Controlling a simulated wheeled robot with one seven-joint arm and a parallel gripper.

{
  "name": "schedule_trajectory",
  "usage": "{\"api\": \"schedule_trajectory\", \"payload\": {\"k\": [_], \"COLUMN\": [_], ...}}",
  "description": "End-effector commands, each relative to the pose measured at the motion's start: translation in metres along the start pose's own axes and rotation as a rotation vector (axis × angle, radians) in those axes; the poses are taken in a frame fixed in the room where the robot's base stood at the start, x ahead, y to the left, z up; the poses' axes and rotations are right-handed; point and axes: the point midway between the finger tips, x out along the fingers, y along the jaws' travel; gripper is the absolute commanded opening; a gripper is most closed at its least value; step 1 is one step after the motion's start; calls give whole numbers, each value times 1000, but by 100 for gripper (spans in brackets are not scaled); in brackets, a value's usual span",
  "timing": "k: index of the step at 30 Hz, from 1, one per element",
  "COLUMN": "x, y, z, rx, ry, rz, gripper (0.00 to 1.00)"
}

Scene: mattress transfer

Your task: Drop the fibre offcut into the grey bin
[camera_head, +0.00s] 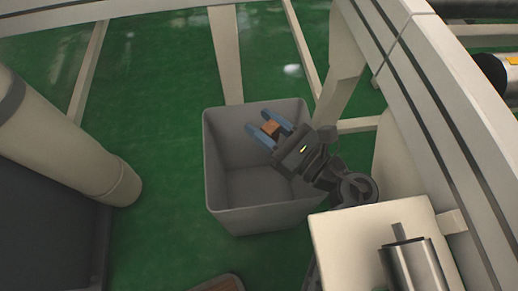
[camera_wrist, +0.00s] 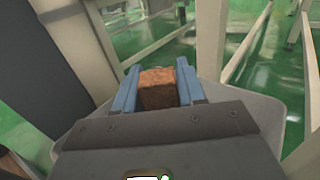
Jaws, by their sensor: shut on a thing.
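The fibre offcut (camera_head: 270,128) is a small brown block held between the blue fingers of my gripper (camera_head: 269,131). The grey bin (camera_head: 207,160) stands on the green floor, open at the top, and the part of its inside that shows looks empty. In the head view my gripper is over the bin's opening, towards its far right side. In the wrist view the offcut (camera_wrist: 158,88) sits between the two blue fingertips (camera_wrist: 158,85), with the bin's rim (camera_wrist: 270,108) around and below. My gripper hides part of the bin. I cannot tell the exact height above the rim.
A cream frame (camera_head: 225,55) with legs and crossbars stands behind the bin. A cream beam (camera_head: 440,90) runs along the right, with rollers (camera_head: 495,70) beyond it. Green floor (camera_head: 165,200) is clear to the left of the bin.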

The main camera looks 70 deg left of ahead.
Motion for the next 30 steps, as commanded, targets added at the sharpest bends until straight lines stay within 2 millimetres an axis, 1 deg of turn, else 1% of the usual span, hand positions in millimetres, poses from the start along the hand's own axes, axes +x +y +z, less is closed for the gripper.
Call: {"api": "schedule_trajectory", "payload": {"k": [2, 3, 12, 19, 22, 26, 30], "x": [0, 0, 0, 0, -6, -24, -48], "y": [0, 0, 0, 0, 0, -1, -1], "z": [1, 0, 0, 0, 1, 2, 2], "rx": [0, 0, 0, 0, 0, 0, 1], "ry": [0, 0, 0, 0, 0, 0, 0], "rz": [0, 0, 0, 0, -1, -4, -4], "gripper": [11, 42, 69, 69, 69, 69, 69]}}
